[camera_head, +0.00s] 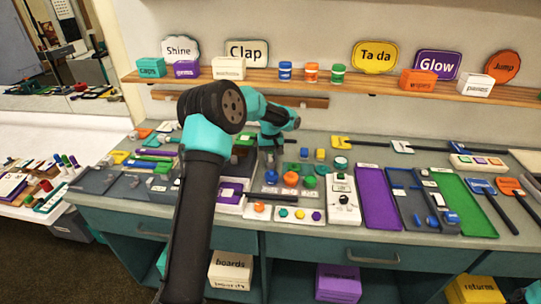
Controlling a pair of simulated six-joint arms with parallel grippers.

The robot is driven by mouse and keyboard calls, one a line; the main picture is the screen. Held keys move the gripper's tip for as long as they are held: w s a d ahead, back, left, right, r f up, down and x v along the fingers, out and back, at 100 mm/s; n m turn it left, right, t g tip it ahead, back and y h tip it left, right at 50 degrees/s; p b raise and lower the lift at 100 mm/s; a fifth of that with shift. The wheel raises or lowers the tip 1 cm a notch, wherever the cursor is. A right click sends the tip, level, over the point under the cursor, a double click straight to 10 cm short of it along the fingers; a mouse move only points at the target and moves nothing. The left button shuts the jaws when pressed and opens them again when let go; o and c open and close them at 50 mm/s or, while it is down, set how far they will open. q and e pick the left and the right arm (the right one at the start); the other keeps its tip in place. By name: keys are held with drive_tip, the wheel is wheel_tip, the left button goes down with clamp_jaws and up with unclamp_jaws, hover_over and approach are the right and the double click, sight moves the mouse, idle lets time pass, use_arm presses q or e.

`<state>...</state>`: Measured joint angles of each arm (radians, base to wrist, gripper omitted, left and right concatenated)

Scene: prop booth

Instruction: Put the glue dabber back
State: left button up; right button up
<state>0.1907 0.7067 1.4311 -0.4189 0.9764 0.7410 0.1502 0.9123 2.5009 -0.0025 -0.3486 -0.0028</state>
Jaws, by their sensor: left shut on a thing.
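My left arm rises from the bottom of the head view and bends over the workbench. Its gripper (270,148) points down above the middle of the bench, partly hidden by my own arm. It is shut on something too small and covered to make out. I cannot pick out the glue dabber for certain. My right gripper is not in view.
A grey-green bench (390,152) carries a purple tray (378,200), a green tray (465,207) and several dark-handled tools on the right. A wooden shelf (380,88) with signs, boxes and jars runs behind. A white table (60,125) with small items stands left.

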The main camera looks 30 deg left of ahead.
use_arm(q)
drive_tip(key=shift+f, duration=0.15)
drive_tip(key=o, duration=0.9)
wheel_tip(320, 180, up, 12)
drive_tip(key=shift+r, duration=0.2)
idle(0.4)
